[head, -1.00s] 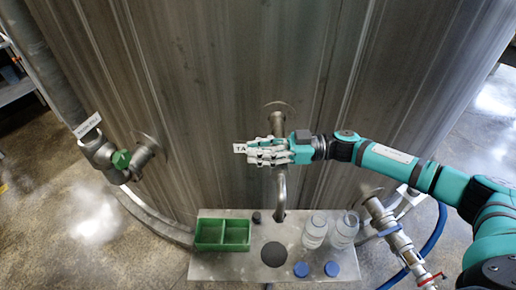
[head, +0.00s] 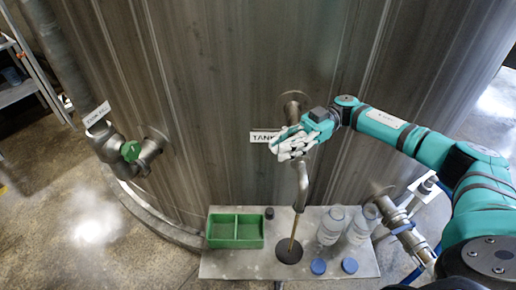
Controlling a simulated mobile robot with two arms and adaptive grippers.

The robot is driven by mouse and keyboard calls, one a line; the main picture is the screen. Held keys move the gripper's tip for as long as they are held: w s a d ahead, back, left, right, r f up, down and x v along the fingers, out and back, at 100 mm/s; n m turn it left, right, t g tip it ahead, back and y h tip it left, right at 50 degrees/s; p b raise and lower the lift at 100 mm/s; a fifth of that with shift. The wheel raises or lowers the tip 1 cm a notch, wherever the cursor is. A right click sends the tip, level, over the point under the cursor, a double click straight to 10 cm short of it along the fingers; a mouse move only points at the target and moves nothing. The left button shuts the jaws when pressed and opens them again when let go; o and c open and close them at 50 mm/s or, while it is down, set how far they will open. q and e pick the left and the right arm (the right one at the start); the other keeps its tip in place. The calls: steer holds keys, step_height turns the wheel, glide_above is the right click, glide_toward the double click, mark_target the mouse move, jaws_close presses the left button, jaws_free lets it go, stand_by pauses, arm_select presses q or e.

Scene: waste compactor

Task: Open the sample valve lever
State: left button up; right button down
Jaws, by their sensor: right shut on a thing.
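The sample valve sticks out of the tall metal tank on a short pipe (head: 295,100), with a bent spout (head: 302,185) below it. My right gripper (head: 292,148) is at the valve and shut on the sample valve lever, which its fingers mostly hide. A thin brownish stream (head: 293,232) runs from the spout down to the dark round drain (head: 289,252) in the shelf. My left gripper is not in view.
The metal shelf (head: 225,265) holds a green two-part tray (head: 235,231), two clear bottles (head: 330,226), two blue caps (head: 318,266) and a small dark item (head: 269,213). A green-handled valve (head: 131,151) is at left; another pipe fitting (head: 398,222) is at right.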

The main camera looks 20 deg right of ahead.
steer(key=shift+s, duration=0.1)
steer(key=c, duration=1.2)
jaws_free()
steer(key=shift+c, duration=0.2)
steer(key=shift+d, duration=0.15)
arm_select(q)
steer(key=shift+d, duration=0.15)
arm_select(e)
steer(key=v, duration=0.7)
steer(key=shift+d, duration=0.15)
